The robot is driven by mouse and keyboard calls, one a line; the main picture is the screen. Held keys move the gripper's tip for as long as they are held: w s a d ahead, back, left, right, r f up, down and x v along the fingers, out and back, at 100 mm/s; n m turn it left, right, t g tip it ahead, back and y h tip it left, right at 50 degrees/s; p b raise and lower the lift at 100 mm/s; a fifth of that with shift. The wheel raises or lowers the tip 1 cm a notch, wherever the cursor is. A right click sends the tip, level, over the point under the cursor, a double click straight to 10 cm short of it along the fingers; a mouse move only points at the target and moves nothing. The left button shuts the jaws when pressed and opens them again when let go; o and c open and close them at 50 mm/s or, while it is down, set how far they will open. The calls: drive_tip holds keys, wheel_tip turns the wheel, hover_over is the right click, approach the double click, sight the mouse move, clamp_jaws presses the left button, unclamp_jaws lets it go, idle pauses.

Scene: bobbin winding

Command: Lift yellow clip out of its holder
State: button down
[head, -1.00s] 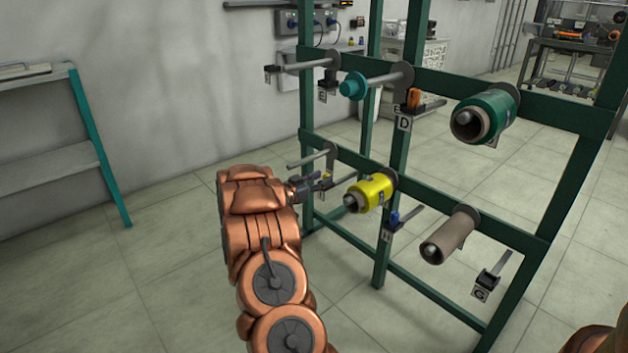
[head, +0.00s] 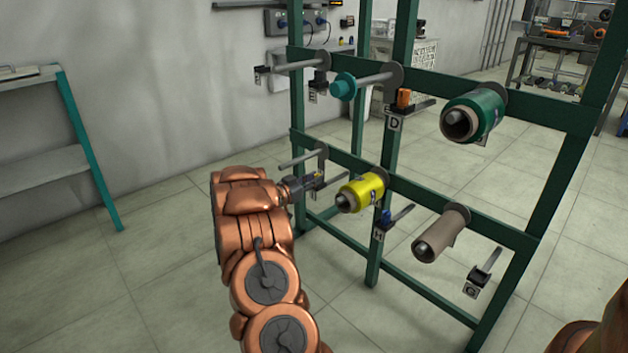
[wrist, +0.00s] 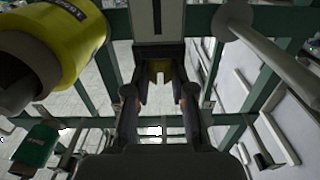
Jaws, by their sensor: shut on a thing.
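The yellow clip (wrist: 158,70) shows small between my fingertips in the wrist view, partly hidden by them. My gripper (wrist: 159,88) is shut on it. In the head view my gripper (head: 308,186) is at the lower left of the green rack, left of the yellow spool. The clip's dark holder (wrist: 157,28) is straight ahead of the fingers in the wrist view. The clip looks still at the holder; I cannot tell whether it has risen at all.
A yellow spool (head: 362,192) sits close to the right of my gripper. A bare peg (head: 301,159) is just above it. The green rack (head: 372,240) also bears a blue clip (head: 386,216), an orange clip (head: 403,97), and a green spool (head: 478,114).

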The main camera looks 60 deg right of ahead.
drive_tip(key=shift+r+p, duration=0.4)
drive_tip(key=shift+p, duration=0.4)
drive_tip(key=shift+r+p, duration=1.4)
drive_tip(key=shift+p, duration=0.3)
drive_tip(key=p+v, duration=0.1)
drive_tip(key=v, duration=0.8)
drive_tip(key=shift+p, duration=0.35)
